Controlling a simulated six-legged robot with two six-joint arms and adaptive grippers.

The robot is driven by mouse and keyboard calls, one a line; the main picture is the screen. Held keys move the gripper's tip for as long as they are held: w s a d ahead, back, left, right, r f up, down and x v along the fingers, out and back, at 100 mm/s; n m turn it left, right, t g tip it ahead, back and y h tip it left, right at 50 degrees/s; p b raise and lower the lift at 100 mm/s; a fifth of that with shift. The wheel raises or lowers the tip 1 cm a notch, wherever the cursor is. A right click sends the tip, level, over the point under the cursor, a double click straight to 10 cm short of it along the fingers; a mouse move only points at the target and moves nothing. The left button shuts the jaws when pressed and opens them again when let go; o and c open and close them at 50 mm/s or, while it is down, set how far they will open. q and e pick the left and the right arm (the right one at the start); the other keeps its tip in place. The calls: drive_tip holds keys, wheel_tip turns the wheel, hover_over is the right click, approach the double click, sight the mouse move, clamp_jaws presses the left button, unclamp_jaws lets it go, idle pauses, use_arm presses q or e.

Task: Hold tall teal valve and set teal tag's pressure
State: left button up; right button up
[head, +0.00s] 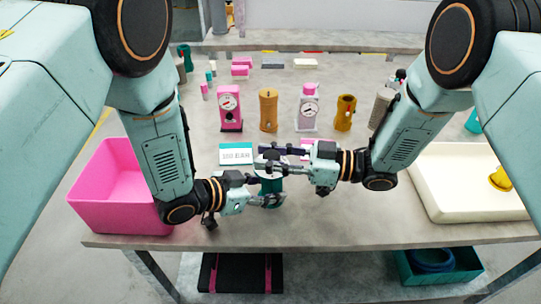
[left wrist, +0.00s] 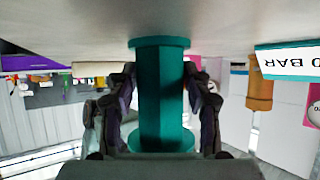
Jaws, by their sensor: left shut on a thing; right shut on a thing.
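The tall teal valve (head: 270,186) stands upright near the front middle of the table, partly covered by my grippers. Its teal body (left wrist: 160,95) fills the middle of the left wrist view. My left gripper (head: 272,200) is shut around this body, with a finger on each side. My right gripper (head: 268,163) is shut at the valve's top, above my left one; its fingers hide most of the top and any dial reading. The teal-edged tag (head: 236,154) lies just behind and left of the valve. Its text ends in "0 BAR"; the first digits are too small to be sure.
A pink bin (head: 112,190) is at the left and a cream tray (head: 455,185) with a yellow part at the right. Behind stand a pink gauge unit (head: 230,108), an orange cylinder (head: 268,110), a pale pink gauge unit (head: 308,108) and a brown valve (head: 345,112).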

drive_tip(key=shift+n+g, duration=1.2)
drive_tip(key=shift+g, duration=0.7)
clamp_jaws()
drive_tip(key=o, duration=1.1)
unclamp_jaws()
drive_tip(key=shift+o, duration=0.2)
drive_tip(key=d, duration=1.2)
drive_tip(key=shift+w, duration=0.35)
use_arm(q)
drive_tip(key=o, duration=1)
drive_tip(key=shift+c, duration=0.2)
